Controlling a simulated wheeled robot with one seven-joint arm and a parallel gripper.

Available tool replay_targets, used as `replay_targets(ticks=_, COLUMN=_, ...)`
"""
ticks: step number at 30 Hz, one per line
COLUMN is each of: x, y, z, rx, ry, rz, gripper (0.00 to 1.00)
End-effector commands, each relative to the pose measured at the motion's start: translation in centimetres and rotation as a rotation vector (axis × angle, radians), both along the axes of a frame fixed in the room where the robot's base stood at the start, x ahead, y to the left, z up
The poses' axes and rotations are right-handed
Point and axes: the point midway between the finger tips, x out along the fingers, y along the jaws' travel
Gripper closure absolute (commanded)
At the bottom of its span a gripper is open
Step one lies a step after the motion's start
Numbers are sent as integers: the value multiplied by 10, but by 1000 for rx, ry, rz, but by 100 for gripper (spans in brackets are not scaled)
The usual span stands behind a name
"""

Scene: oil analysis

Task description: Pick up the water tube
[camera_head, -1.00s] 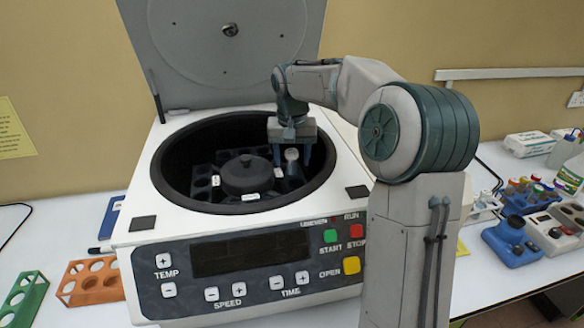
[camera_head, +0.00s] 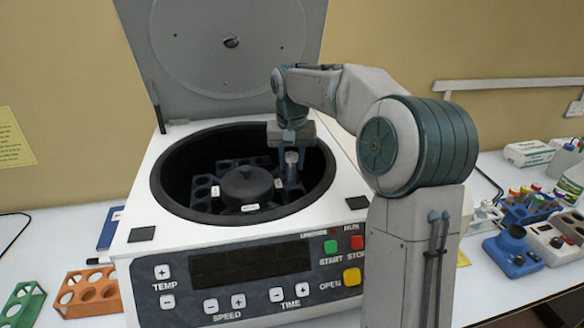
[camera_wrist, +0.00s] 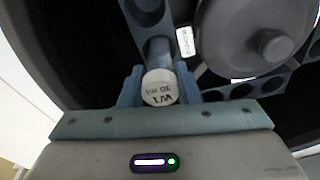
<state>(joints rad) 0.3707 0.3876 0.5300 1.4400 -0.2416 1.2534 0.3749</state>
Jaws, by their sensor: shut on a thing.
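The water tube (camera_head: 292,160) has a pale round cap and stands in the centrifuge's right-hand rotor bucket area. In the wrist view the tube's white cap (camera_wrist: 159,87), with dark writing on it, sits between the fingers. My gripper (camera_head: 291,165) points down into the open bowl and is shut on the tube; the fingers also show in the wrist view (camera_wrist: 159,90). The tube's lower part is hidden, so I cannot tell whether it is clear of its hole. The centrifuge (camera_head: 150,222) has its lid (camera_head: 230,75) raised.
The dark rotor hub (camera_head: 248,184) and its holders fill the bowl close beside my gripper. The bowl rim (camera_head: 165,205) surrounds it. An orange rack (camera_head: 88,294) and a green rack (camera_head: 22,302) stand at left. A blue rack (camera_head: 525,210) with capped tubes stands at right.

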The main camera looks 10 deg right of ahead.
Motion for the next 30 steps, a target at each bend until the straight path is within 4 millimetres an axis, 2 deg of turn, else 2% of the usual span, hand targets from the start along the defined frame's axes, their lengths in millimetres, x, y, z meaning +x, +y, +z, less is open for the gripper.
replay_targets(ticks=18, x=1, y=1, z=124, rx=0, ry=-3, rz=1, gripper=93)
replay_targets(ticks=24, x=1, y=1, z=148, rx=1, ry=-1, rz=1, gripper=93)
replay_targets(ticks=30, x=0, y=0, z=158, rx=0, ry=0, rz=1, gripper=93)
